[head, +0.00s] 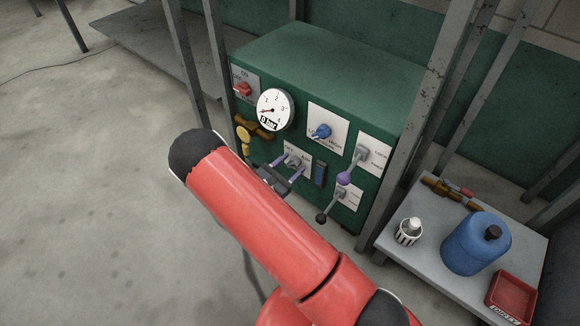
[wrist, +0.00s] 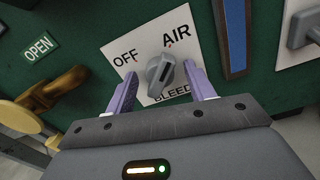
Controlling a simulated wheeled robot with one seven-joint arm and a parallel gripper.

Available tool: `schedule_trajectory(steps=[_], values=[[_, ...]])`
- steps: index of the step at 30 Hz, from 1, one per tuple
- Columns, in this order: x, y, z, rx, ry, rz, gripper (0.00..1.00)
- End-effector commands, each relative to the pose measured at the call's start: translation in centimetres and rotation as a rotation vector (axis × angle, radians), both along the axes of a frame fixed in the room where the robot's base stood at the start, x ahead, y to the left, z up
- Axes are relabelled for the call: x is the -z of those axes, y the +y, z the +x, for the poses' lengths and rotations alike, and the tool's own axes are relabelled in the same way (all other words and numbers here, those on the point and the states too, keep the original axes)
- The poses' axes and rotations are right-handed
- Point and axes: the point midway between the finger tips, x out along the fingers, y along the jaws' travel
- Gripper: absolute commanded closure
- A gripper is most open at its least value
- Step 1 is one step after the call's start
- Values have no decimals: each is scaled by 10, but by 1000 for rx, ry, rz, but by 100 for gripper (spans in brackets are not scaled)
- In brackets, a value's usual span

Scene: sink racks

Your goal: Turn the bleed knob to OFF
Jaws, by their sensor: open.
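The bleed knob (wrist: 160,76) is a grey knob on a white plate (wrist: 115,47) marked OFF at left, AIR at upper right and BLEED below. Its raised grip runs steeply, with the upper end toward the AIR side; I cannot tell for sure which mark it points at. My gripper (wrist: 162,70) is open, with one purple finger on each side of the knob. Gaps show between the fingers and the knob. In the head view my gripper (head: 289,167) is at the lower middle of the green panel, and the knob (head: 294,161) is partly hidden.
Around it are a brass valve (wrist: 55,90), a blue gauge strip (wrist: 235,35), a blue knob (head: 320,132), purple-tipped lever (head: 345,178) and black-tipped lever (head: 323,217). A pressure dial (head: 274,109) sits above. Grey posts (head: 420,120) flank the panel. A side table (head: 400,257) holds a blue jug (head: 474,245).

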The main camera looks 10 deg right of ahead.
Motion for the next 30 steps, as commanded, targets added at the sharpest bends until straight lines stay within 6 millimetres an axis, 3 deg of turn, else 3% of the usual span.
schedule_trajectory(steps=[4, 14, 30], values=[[0, 0, 0, 0, 0, 0, 47], [0, 0, 0, 0, 0, 0, 90], [-2, 1, 0, -1, 135, -100, 91]])
